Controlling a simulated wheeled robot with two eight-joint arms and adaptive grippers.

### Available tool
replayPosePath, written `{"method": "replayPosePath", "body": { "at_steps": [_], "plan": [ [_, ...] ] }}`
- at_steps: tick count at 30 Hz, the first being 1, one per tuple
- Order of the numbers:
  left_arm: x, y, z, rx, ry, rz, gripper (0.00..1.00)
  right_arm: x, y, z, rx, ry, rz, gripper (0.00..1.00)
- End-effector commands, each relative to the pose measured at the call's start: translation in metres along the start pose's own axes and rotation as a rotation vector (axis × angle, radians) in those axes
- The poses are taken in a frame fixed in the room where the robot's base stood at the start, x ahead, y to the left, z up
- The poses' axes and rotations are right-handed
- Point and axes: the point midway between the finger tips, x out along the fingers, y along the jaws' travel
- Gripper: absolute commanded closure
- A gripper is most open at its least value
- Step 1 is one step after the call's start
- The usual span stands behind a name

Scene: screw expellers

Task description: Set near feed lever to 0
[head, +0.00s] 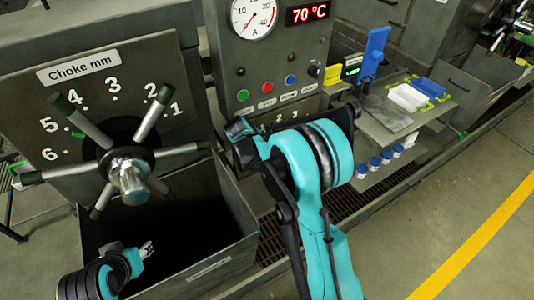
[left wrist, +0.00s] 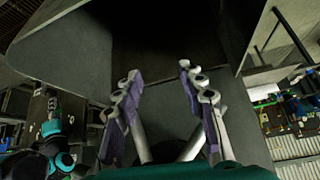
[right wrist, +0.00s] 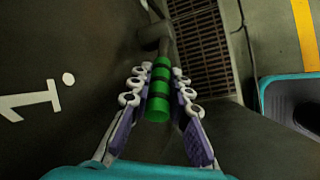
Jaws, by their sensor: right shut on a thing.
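The near feed lever shows in the right wrist view as a green ribbed grip (right wrist: 159,92) on a grey arm. My right gripper (right wrist: 156,85) has a finger on each side of it and is shut on it. A white 1 with a dot is on the panel to the left of the lever; the 0 mark is not visible. In the head view my right arm hides the lever and right gripper, leaving part of the numbered scale (head: 280,122) in view.
The choke wheel (head: 130,170) with several spokes stands at the left, above a dark open bin (head: 205,272). The control panel (head: 270,60) has a gauge, a 70 °C display and buttons. A shelf with white and blue containers (head: 408,97) is to the right.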

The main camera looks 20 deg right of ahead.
Motion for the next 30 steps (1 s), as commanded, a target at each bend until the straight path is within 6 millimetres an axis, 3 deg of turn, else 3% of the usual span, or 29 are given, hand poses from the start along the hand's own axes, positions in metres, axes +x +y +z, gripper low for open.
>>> {"method": "replayPosePath", "body": {
  "at_steps": [10,14,24,30],
  "plan": [
    [0.000,0.000,0.000,0.000,0.000,0.000,0.60,0.000,-0.001,-0.001,-0.001,0.001,-0.002,0.73],
    [0.000,0.000,0.000,0.000,0.000,0.000,0.60,-0.010,0.000,-0.001,-0.002,0.002,-0.002,0.73],
    [0.000,0.000,0.000,0.000,0.000,0.000,0.60,-0.080,-0.001,-0.001,-0.004,0.002,-0.001,0.73],
    [0.000,0.000,0.000,0.000,0.000,0.000,0.60,-0.111,-0.001,-0.001,-0.003,0.002,-0.002,0.73]
  ]
}}
